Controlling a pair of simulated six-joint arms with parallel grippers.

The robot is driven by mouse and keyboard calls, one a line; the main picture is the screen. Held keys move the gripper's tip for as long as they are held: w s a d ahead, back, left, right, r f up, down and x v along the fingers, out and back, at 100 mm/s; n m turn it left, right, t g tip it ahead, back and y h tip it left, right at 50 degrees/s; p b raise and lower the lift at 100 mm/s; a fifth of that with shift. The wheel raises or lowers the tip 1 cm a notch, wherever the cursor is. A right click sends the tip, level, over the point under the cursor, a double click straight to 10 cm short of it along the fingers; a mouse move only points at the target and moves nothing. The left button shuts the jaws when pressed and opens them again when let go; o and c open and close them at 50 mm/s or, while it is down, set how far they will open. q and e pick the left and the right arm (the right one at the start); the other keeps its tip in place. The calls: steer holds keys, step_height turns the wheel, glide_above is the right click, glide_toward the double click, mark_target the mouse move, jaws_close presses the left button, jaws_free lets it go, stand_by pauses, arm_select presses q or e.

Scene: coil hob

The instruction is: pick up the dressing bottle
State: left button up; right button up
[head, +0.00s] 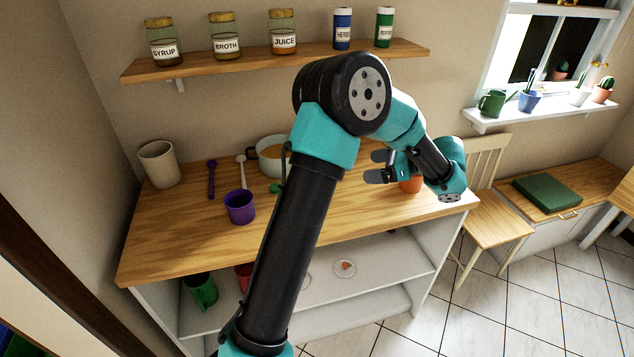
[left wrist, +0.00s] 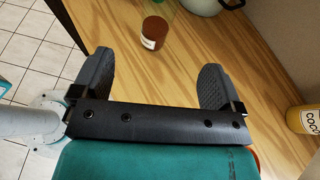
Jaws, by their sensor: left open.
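My left gripper (head: 376,166) is open above the right part of the wooden counter. In the left wrist view its two fingers (left wrist: 156,70) are spread wide with nothing between them. A bottle (left wrist: 153,32) with brown contents, a pale label and a clear greenish upper part stands beyond the fingertips, roughly centred between them and apart from them. It may be the dressing bottle; I cannot read its label. In the head view my left arm seems to hide it. My right gripper is not in view.
A pot (head: 271,158), a purple cup (head: 239,207), a beige cup (head: 158,164) and two spoons are on the counter (head: 170,235). An orange object (head: 411,185) is by the gripper. A yellow jar (left wrist: 303,119) stands right in the wrist view. A wall shelf (head: 200,66) holds several jars.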

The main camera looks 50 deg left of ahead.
arm_select(q)
steer(key=x, duration=1.2)
steer(key=shift+f, duration=0.15)
steer(key=shift+a, duration=0.15)
steer(key=x, duration=0.5)
steer(key=shift+f, duration=0.2)
steer(key=c, duration=1.2)
steer(key=shift+r, duration=0.25)
